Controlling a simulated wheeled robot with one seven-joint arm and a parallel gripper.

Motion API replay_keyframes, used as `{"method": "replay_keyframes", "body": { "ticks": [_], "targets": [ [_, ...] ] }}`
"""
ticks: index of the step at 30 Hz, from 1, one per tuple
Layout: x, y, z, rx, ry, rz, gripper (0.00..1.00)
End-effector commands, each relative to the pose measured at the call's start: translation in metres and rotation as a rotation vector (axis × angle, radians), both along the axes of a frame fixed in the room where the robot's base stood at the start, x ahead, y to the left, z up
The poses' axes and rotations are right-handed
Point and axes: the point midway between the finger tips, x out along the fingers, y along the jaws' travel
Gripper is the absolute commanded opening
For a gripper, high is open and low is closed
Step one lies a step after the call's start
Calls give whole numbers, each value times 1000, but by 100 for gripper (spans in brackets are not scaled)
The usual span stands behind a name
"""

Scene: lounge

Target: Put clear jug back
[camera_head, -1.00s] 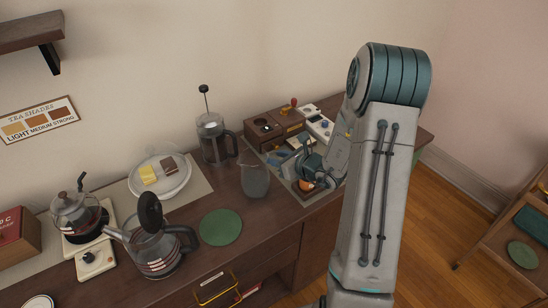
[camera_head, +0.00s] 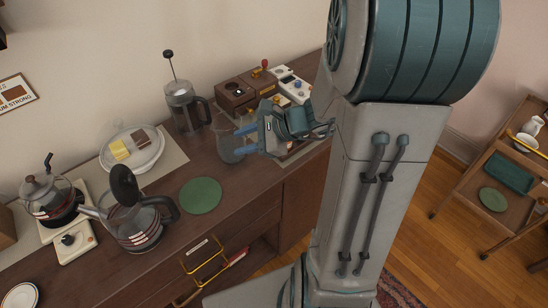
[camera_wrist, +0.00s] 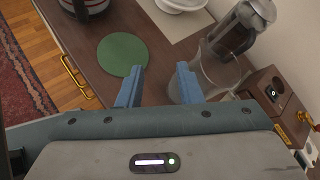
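The clear jug (camera_head: 226,142) stands on the counter in front of the French press. In the wrist view the jug (camera_wrist: 215,72) is partly hidden behind the right-hand finger. My gripper (camera_head: 243,141) is at the jug's right side in the head view, its fingertips overlapping the jug's outline. In the wrist view my gripper (camera_wrist: 158,78) is open, with nothing held between its blue fingers. The jug lies mostly to the right of that gap; I cannot tell whether the right-hand finger touches it. A green round mat (camera_head: 200,195) lies bare on the counter.
The French press (camera_head: 186,105) stands close behind the jug. A glass kettle (camera_head: 139,222), a teapot (camera_head: 52,200) and a plate with yellow and brown pieces (camera_head: 146,156) are to the left. A brown box (camera_head: 236,95) is behind my gripper. The counter's front edge is near the mat.

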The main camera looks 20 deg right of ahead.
Motion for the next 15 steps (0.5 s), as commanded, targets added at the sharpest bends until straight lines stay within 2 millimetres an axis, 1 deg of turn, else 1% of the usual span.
{"method": "replay_keyframes", "body": {
  "ticks": [1, 3, 6, 10, 12, 15],
  "targets": [
    [-16, 14, 8, -90, -42, 125, 32],
    [-39, 26, 12, -217, -90, 294, 32],
    [-69, 34, 18, -400, -165, 525, 32],
    [-103, 30, 25, -651, -268, 813, 32],
    [-117, 23, 31, -789, -324, 954, 32],
    [-130, 10, 40, -972, -395, 1131, 32]
  ]
}}
